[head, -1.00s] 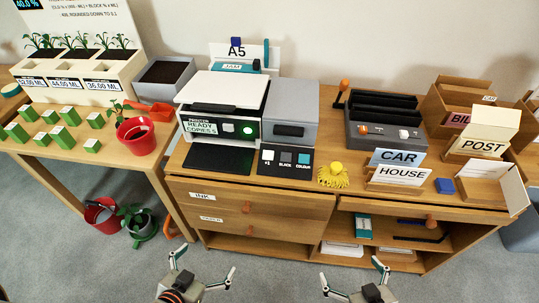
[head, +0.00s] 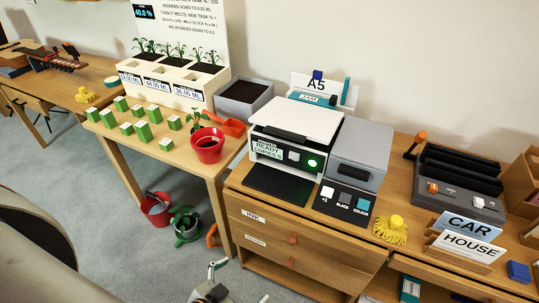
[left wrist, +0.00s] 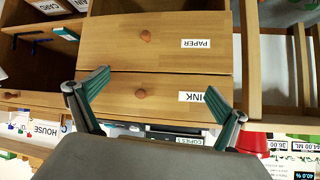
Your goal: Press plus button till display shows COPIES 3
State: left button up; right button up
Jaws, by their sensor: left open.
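The white printer (head: 292,130) stands on the wooden desk. Its front display (head: 266,147) reads READY and COPIES; the digit is too small to read surely. Beside the display are a pale square button (head: 294,155) and a green-lit round button (head: 313,163); I cannot make out a plus sign on either. My left gripper (head: 240,283) is low in front of the desk, open and empty, partly cut by the bottom edge. In the left wrist view its spread fingers (left wrist: 158,82) are before the drawer fronts, apparently upside down, with the printer display (left wrist: 188,141) beyond. My right gripper is out of view.
A dark panel (head: 345,200) with white, grey and teal squares lies right of the printer's dark mat (head: 279,184). A yellow tasselled thing (head: 391,230) and CAR and HOUSE signs (head: 466,240) stand further right. A plant table (head: 180,158) with a red pot (head: 207,146) is left.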

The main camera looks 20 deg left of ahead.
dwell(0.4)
pick_arm(q)
grip_shut()
dwell(1.4)
